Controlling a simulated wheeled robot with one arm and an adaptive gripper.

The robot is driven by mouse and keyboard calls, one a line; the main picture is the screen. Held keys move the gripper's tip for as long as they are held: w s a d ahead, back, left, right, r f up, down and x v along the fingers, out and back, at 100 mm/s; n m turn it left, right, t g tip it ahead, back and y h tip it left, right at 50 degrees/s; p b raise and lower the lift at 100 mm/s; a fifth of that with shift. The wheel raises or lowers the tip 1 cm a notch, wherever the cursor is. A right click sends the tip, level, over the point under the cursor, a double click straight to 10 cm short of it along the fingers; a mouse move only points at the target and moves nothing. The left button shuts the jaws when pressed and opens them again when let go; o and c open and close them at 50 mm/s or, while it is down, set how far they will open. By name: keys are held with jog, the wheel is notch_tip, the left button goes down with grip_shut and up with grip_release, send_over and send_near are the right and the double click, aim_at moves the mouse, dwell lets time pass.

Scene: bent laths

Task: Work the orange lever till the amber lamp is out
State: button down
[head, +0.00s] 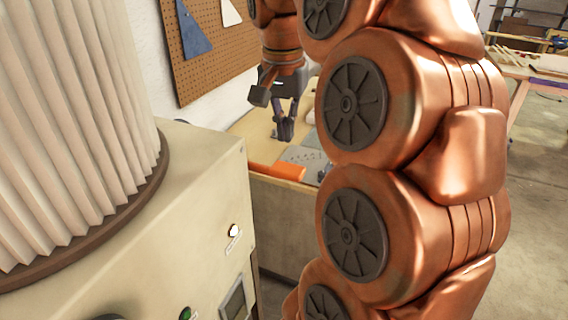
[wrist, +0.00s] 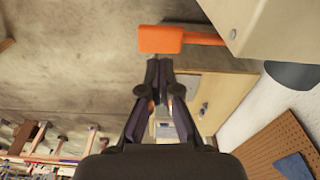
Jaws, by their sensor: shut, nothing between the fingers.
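The orange lever (head: 275,171) sticks out to the right from the side of the beige cabinet (head: 215,170) in the head view. The wrist view shows its broad orange paddle (wrist: 161,39) and a thinner shaft running right to the cabinet (wrist: 265,25). My gripper (head: 284,133) is shut and empty, above the lever in the head picture. In the wrist view my gripper's fingertips (wrist: 160,63) lie just below the paddle; whether they touch it I cannot tell. I cannot make out a lamp that is clearly amber.
A small white round fitting (head: 233,230) and a green button or lamp (head: 186,313) are on the cabinet front. A pale pleated cylinder (head: 75,110) stands on the cabinet. A wooden bench (head: 258,132) is behind the lever, below a pegboard (head: 215,60). My arm hides much of the right.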

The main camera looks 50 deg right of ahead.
aim_at(282, 179)
jog(key=shift+f, duration=0.2)
jog(key=shift+w+d+f+b, duration=0.1)
jog(key=shift+f+b, duration=0.1)
jog(key=shift+f, duration=0.9)
jog(key=shift+s+d+f+b, duration=0.1)
jog(key=shift+f+b, duration=0.1)
jog(key=shift+f, duration=0.9)
jog(key=shift+w+d+f+b, duration=0.1)
jog(key=shift+f+b, duration=0.1)
jog(key=shift+f, duration=0.9)
notch_tip(282, 179, down, 5)
jog(key=b, duration=0.4)
jog(key=shift+r, duration=0.3)
jog(key=a, duration=0.1)
jog(key=s+a+r+b, duration=0.1)
jog(key=shift+a, duration=0.4)
